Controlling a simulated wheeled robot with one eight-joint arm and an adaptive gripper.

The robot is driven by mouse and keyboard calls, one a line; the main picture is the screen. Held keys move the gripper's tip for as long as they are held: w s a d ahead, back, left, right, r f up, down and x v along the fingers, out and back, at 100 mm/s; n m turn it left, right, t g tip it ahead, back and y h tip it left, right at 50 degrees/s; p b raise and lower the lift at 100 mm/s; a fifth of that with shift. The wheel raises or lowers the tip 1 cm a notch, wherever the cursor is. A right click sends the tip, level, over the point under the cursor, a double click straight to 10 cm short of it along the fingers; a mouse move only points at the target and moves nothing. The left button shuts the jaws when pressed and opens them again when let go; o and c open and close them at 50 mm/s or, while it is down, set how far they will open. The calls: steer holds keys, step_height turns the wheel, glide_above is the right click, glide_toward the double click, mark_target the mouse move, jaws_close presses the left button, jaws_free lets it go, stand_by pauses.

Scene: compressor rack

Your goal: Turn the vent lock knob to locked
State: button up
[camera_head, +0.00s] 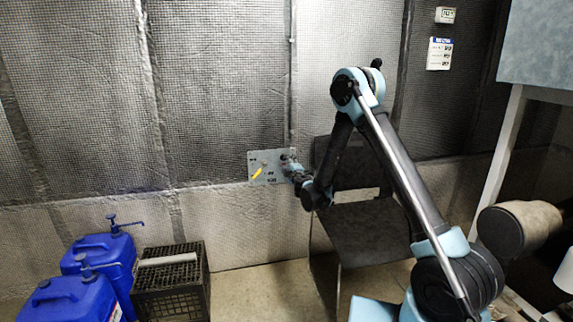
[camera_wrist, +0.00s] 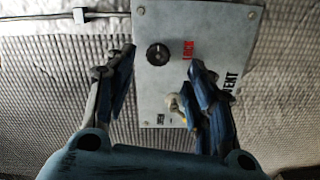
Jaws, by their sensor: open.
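The vent lock knob (camera_wrist: 158,54) is a round black knob on a grey panel in the wrist view. A red LOCK label (camera_wrist: 188,50) is printed to its right. My gripper (camera_wrist: 163,58) is open, with one finger to either side of the knob in the picture. I cannot tell whether the fingers touch the panel. In the head view the panel (camera_head: 255,160) is on the wall, and my gripper (camera_head: 289,165) is at its right side. The knob is not clear in the head view.
A yellow lever (camera_head: 257,173) is at the panel's lower left in the head view. A pale knob-like part (camera_wrist: 177,104) shows beside my right finger in the wrist view. A dark chair (camera_head: 365,235) stands below my arm. Blue jugs (camera_head: 100,255) and a black crate (camera_head: 170,290) stand left.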

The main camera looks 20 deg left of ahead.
steer(key=v, duration=0.4)
steer(key=shift+s+d, duration=0.15)
steer(key=shift+s, duration=0.1)
